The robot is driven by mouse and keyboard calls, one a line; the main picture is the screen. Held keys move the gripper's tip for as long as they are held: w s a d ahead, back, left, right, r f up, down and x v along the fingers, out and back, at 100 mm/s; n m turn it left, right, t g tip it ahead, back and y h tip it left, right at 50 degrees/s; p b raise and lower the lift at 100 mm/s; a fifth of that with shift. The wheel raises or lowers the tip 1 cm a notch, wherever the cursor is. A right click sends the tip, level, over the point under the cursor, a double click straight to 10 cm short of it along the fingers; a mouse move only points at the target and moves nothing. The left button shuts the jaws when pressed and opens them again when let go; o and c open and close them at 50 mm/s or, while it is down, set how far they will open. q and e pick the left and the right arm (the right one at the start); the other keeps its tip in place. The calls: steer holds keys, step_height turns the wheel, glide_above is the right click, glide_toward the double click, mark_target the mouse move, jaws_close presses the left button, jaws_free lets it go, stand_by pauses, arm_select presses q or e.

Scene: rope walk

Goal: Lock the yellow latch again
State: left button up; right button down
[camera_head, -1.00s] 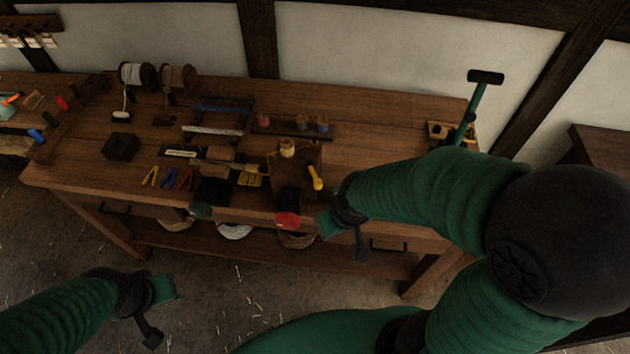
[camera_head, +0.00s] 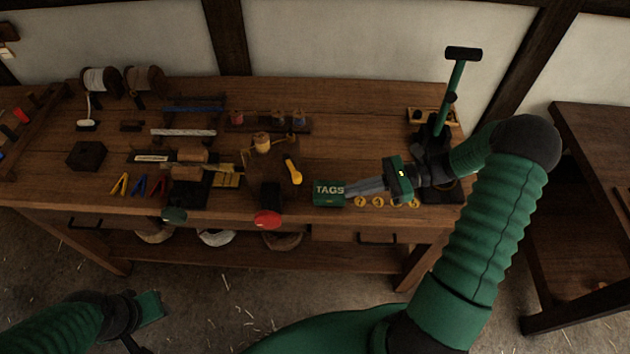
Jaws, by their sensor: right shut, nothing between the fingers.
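The yellow latch (camera_head: 293,171) is a short yellow lever on the bench top, right of the small wooden spool (camera_head: 262,141). It lies tilted, with its thick end toward the front right. I cannot tell how its far end sits. My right gripper (camera_head: 349,189) is shut and empty, low over the front right of the bench. Its fingers point left at the green TAGS box (camera_head: 328,195), right of the latch and apart from it. I cannot tell whether they touch the box. My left gripper (camera_head: 150,308) is low at the left, away from the bench; its fingers are unclear.
A red knob (camera_head: 267,220) and a dark green knob (camera_head: 173,215) sit at the bench's front edge. Several round yellow tags (camera_head: 378,202) lie below my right gripper. A green-handled upright tool (camera_head: 455,90) stands at the back right.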

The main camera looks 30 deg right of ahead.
steer(key=d+r+m+t, duration=0.1)
steer(key=d+m+t, duration=0.15)
steer(key=d, duration=0.25)
steer(key=y+p, duration=0.1)
glide_toward(292, 168)
steer(key=shift+t, duration=0.55)
steer(key=a, duration=0.2)
steer(key=a+f+p, duration=0.1)
steer(key=a, duration=0.2)
steer(key=shift+s+a, duration=0.15)
steer(key=shift+s, duration=0.05)
steer(key=shift+f, duration=0.1)
steer(key=shift+d, duration=0.25)
steer(key=shift+a+p, duration=0.2)
steer(key=shift+p, duration=0.1)
